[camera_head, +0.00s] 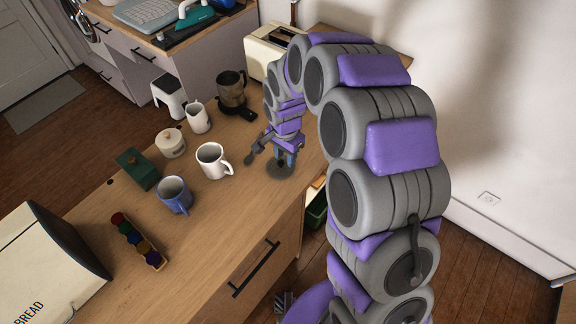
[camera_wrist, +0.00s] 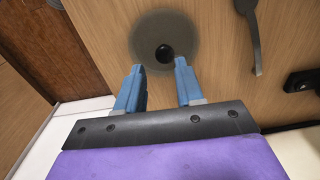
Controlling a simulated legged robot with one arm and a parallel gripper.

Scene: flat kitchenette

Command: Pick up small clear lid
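The small clear lid (camera_wrist: 146,36) is a round, see-through grey disc with a dark knob at its middle, lying on the wooden counter. In the head view the lid (camera_head: 280,170) shows near the counter's edge, partly hidden under my gripper. My gripper (camera_wrist: 160,76) is open, its two blue fingers apart with nothing between them. In the head view my gripper (camera_head: 286,158) points down right over the lid. I cannot tell whether it touches the lid.
A dark spoon-like utensil (camera_head: 258,148) lies close to the lid. A white mug (camera_head: 212,163), a blue mug (camera_head: 174,195), a white pot (camera_head: 171,143) and a green box (camera_head: 138,170) stand to the left. A dark kettle (camera_head: 232,90) and a toaster (camera_head: 262,52) are behind.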

